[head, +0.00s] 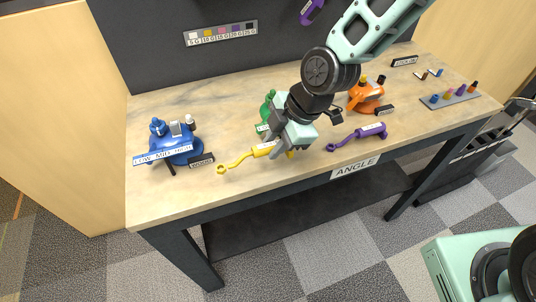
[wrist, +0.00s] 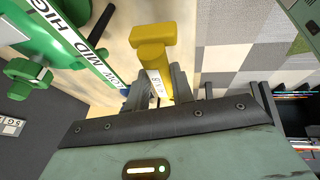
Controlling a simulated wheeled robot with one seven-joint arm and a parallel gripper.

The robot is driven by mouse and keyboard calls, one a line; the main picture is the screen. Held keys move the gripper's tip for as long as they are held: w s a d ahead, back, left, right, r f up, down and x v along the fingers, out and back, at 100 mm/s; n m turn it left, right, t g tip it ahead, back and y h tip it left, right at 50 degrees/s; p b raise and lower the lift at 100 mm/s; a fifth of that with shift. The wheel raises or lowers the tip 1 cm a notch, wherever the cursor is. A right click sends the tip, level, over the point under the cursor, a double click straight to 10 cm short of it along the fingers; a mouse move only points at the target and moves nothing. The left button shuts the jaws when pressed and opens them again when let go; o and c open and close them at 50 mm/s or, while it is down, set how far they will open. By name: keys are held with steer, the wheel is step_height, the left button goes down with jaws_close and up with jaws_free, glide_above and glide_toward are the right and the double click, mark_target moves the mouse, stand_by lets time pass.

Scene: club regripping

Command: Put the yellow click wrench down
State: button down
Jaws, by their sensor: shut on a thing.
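The yellow click wrench (head: 240,160) is at the front of the bench. Its ring end points left and its white label faces up. My gripper (head: 280,146) comes down from above right and is shut on its handle. A bit of yellow shows just past the gripper's right side. In the wrist view the yellow handle (wrist: 152,52) sits between the dark fingers of my gripper (wrist: 154,88), with part of its label showing. The wrench is at or just above the bench top; I cannot tell whether it touches.
On the wooden bench (head: 225,195) stand blue (head: 178,150), green (head: 268,106) and orange (head: 364,98) devices. A purple wrench (head: 358,136) lies to the right of my gripper. A grey strip with coloured pegs (head: 450,97) is far right. The front left bench top is clear.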

steer(key=shift+f+p, duration=0.4)
steer(key=shift+f, duration=1.65)
steer(key=shift+f, duration=0.15)
steer(key=c, duration=1.2)
jaws_free()
steer(key=v, duration=1.7)
steer(key=s+d+r+m+h, duration=0.1)
steer(key=s+m+h, duration=0.1)
steer(key=s+m, duration=0.5)
steer(key=s+d+r+m+h, duration=0.1)
steer(key=s+r+m+h, duration=0.1)
steer(key=s+m, duration=0.5)
steer(key=s, duration=0.2)
steer(key=shift+s+d+g+p, duration=0.3)
steer(key=shift+s+g, duration=0.05)
steer(key=shift+g, duration=0.05)
